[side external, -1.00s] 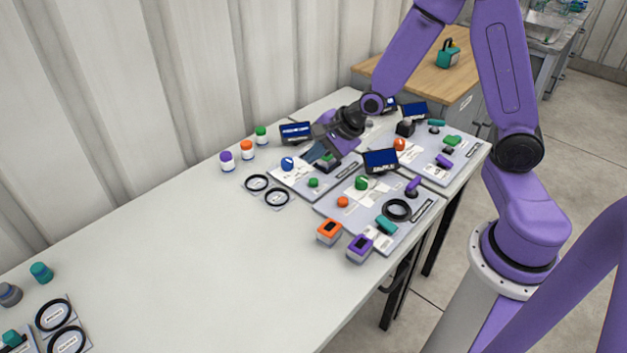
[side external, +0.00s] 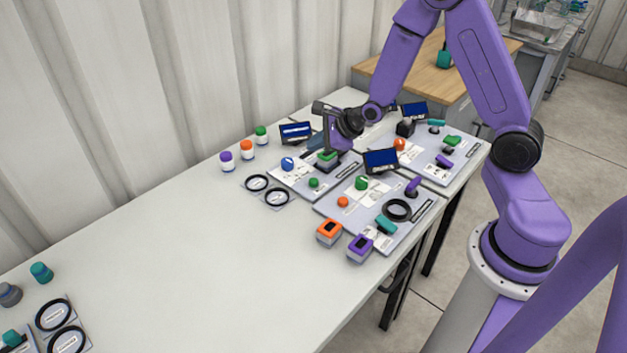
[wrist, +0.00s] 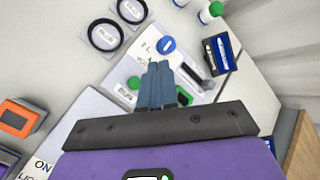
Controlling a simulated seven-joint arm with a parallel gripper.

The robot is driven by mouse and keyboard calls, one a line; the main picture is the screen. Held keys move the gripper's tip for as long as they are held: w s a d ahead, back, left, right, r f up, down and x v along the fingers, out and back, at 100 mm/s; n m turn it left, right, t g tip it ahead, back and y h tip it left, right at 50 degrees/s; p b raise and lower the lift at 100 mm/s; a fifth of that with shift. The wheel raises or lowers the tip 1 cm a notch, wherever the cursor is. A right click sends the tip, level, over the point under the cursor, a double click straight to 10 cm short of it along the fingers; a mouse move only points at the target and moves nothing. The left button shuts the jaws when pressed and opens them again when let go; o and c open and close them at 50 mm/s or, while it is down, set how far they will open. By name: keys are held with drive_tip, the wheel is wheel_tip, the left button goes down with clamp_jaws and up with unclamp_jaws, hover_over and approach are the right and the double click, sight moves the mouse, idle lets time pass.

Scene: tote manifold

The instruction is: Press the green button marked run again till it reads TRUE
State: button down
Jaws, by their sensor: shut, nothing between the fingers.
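The panel (side external: 300,178) at the back of the table carries a small green button (side external: 313,183), which also shows in the wrist view (wrist: 134,83) just left of my fingers. A second green piece (wrist: 184,97) sits right of my fingers, partly hidden by them. The labels are too small to read, so I cannot tell which one is marked run again. The panel's blue screen (side external: 296,132) also shows in the wrist view (wrist: 221,52); its text is not legible. My gripper (wrist: 158,68) is shut and empty, above this panel; contact cannot be told.
A blue knob (side external: 287,164) shares the panel. A nearer panel (side external: 330,207) holds another green knob (side external: 361,183), an orange button and a black ring. Jars with coloured lids (side external: 247,149) stand at left. The table's middle (side external: 190,265) is clear.

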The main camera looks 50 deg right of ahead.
sight(316, 182)
drive_tip(key=shift+f, duration=4.25)
drive_tip(key=shift+f, duration=0.1)
drive_tip(key=shift+f, duration=0.3)
drive_tip(key=shift+f, duration=0.45)
drive_tip(key=shift+r, duration=0.9)
drive_tip(key=shift+r, duration=2.5)
